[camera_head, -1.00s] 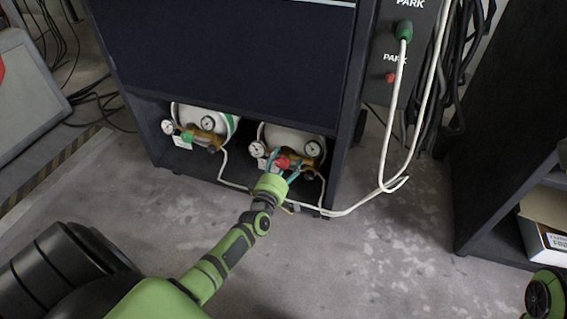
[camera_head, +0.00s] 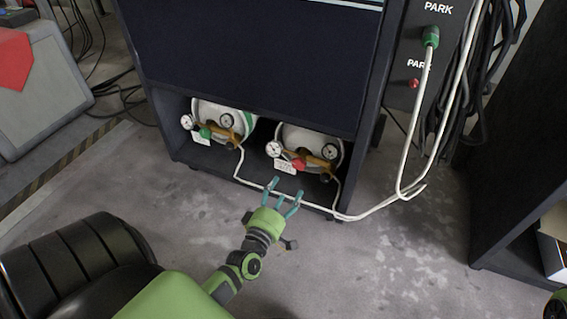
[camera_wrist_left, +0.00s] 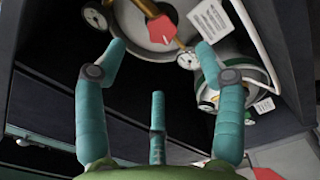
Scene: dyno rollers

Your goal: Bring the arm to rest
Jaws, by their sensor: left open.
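My left arm reaches in from the lower left, and its green gripper with teal fingers (camera_head: 285,190) is open and empty. It is just in front of the low shelf, apart from the red valve handle (camera_head: 299,164) on the right tank (camera_head: 316,138). In the left wrist view the fingers (camera_wrist_left: 160,52) are spread with nothing between them. The red handle (camera_wrist_left: 157,30) shows beyond them there, on a brass fitting. The left tank (camera_head: 212,111) has a green handle (camera_head: 205,132). My right gripper is not in view.
The dark cabinet (camera_head: 248,62) stands over the tanks. A white hose (camera_head: 380,212) runs along its front edge and up to a green connector (camera_head: 431,37). A dark shelf unit (camera_head: 510,150) stands at right. Grey floor (camera_head: 370,275) in front is clear.

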